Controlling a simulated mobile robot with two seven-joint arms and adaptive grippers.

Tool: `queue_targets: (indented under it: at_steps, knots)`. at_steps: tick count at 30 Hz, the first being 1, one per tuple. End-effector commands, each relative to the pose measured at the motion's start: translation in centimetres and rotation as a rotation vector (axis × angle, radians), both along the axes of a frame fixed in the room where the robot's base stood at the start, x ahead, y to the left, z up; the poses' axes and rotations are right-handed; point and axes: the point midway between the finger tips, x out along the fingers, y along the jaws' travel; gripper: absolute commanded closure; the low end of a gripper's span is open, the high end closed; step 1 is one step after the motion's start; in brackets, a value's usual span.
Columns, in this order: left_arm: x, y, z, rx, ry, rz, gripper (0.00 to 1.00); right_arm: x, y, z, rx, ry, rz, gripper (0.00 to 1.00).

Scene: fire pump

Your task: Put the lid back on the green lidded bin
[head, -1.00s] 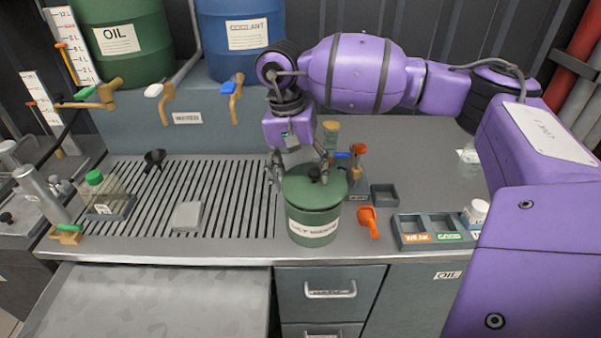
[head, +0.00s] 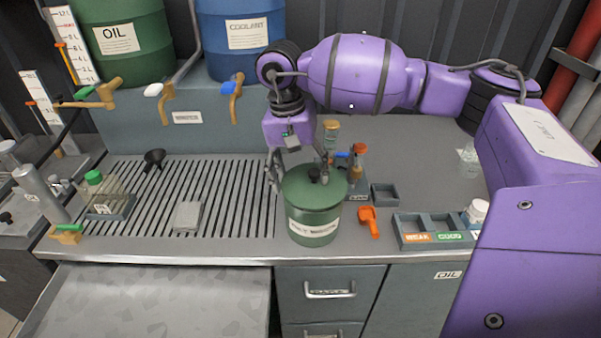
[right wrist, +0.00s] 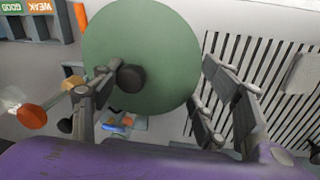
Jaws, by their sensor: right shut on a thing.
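The green lidded bin (head: 313,227) stands at the counter's front, right of the slotted drain grille. Its round green lid (head: 306,194) with a black knob (head: 315,174) lies over the bin's top; I cannot tell whether it is fully seated. The lid also shows from above in the right wrist view (right wrist: 150,45), with the knob (right wrist: 131,78). My right gripper (head: 296,178) is at the lid's back left, fingers spread: one by the left edge, one by the knob. My left gripper is out of view.
Right of the bin are an orange scoop (head: 368,222), a small grey tray (head: 384,195) and a sorting tray (head: 416,246) labelled weak and good. Small bottles stand behind the bin. A grey block (head: 188,215) and a black funnel (head: 154,158) are on the grille.

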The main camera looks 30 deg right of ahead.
Motion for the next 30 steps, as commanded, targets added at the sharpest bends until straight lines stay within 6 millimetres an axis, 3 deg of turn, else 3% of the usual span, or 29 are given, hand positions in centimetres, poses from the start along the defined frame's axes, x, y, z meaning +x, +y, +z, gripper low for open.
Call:
queue_targets:
  at_steps: [27,28,30]
  knots:
    - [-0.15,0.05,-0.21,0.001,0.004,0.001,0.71,0.0,0.0,-0.15,0.0,0.0,0.0,0.65]
    - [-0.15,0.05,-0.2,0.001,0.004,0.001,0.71,0.0,0.0,-0.15,0.0,0.0,0.0,0.31]
    - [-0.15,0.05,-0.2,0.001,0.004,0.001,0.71,0.01,0.01,-0.15,0.0,0.0,0.0,0.22]
